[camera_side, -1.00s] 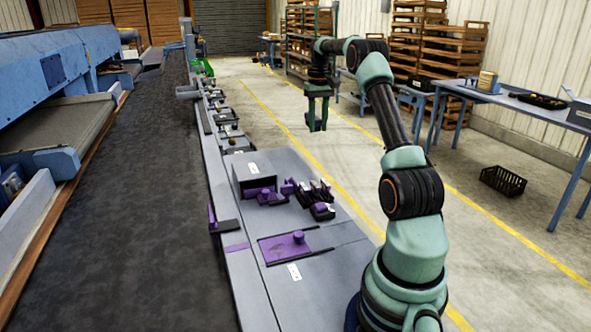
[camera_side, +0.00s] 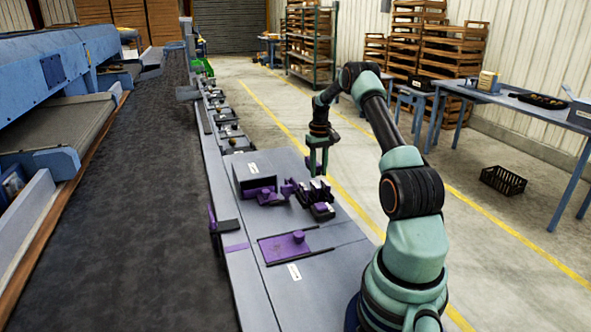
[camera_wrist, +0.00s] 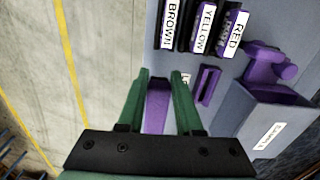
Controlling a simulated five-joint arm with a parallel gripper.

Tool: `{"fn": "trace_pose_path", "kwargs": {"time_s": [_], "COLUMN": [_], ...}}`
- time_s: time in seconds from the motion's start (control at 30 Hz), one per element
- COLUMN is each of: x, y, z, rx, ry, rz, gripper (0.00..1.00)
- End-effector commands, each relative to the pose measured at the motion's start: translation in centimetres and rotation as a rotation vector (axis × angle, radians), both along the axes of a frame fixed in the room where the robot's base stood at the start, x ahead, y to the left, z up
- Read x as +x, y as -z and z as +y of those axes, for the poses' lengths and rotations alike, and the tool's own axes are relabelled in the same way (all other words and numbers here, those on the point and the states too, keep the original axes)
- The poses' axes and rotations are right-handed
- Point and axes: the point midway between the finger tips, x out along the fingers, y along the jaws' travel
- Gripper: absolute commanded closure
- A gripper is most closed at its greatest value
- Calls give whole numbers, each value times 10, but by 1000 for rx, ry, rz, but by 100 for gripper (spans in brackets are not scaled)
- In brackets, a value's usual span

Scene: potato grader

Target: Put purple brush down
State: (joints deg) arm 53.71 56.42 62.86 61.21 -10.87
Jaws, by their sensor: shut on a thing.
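My gripper (camera_side: 317,170) hangs pointing down over the far right edge of the grey bench top (camera_side: 345,243). It is shut on the purple brush (camera_wrist: 157,108), which shows between the two green fingers in the wrist view (camera_wrist: 160,80). Beside the fingers in the wrist view lies a short purple bar (camera_wrist: 208,86) on the bench.
Blocks labelled BROWN (camera_wrist: 172,22), YELLOW (camera_wrist: 205,30) and RED (camera_wrist: 235,32) stand in a row. A grey open box (camera_wrist: 272,128) and a purple knobbed piece (camera_wrist: 263,68) are close by. A purple plate with a knob (camera_side: 275,252) lies nearer. Concrete floor lies beyond the edge.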

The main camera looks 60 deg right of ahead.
Motion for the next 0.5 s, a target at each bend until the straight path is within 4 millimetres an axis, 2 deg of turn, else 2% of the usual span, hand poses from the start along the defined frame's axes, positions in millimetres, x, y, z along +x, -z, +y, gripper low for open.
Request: {"fn": "trace_pose_path", "kwargs": {"time_s": [0.3,0.5], "x": [0,0], "y": [39,41], "z": [0,0], "rx": [1,-1], "ry": [0,0], "rz": [1,-1], "gripper": [100,100]}}
